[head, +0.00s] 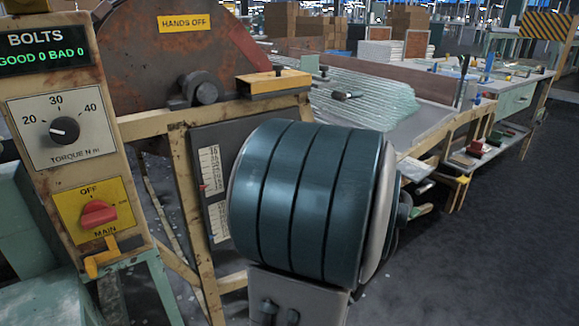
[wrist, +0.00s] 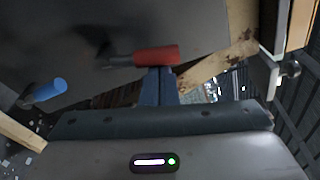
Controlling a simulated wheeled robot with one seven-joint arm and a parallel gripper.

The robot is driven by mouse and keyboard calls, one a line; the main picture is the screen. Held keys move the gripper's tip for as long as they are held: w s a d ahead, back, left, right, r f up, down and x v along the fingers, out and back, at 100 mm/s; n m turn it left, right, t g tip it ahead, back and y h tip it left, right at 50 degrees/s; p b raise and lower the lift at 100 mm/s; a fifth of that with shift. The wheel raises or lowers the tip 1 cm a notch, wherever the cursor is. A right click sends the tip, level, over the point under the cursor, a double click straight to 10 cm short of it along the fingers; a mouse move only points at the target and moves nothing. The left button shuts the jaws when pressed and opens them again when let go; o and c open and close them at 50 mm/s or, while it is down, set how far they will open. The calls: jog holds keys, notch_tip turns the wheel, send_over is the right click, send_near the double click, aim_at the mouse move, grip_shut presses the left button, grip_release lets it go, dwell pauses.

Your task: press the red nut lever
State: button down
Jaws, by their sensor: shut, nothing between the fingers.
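The red nut lever (wrist: 142,56) shows in the wrist view as a red grip on a dark rod, lying roughly level across the upper middle. My gripper (wrist: 159,76) is shut and empty. Its fingertips are right at the red grip, overlapping its lower edge in the picture; I cannot tell whether they touch it. In the head view, the lever and my gripper are hidden behind the large dark teal cylinder of my own arm.
A blue-handled lever (wrist: 45,91) is at the left in the wrist view. In the head view, a control post with a torque dial (head: 65,130) and a red main switch (head: 99,213) stands at left. A bench with glass tubing (head: 365,100) is behind; open floor lies right.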

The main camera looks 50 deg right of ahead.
jog(key=shift+w+a+r+b, duration=0.2)
jog(key=shift+a+b, duration=0.35)
jog(key=shift+b, duration=0.35)
jog(key=shift+w+a+r, duration=0.1)
jog(key=d+b, duration=0.1)
jog(key=d, duration=0.3)
jog(key=p+v, duration=0.2)
jog(key=v, duration=0.8)
jog(key=shift+f, duration=0.3)
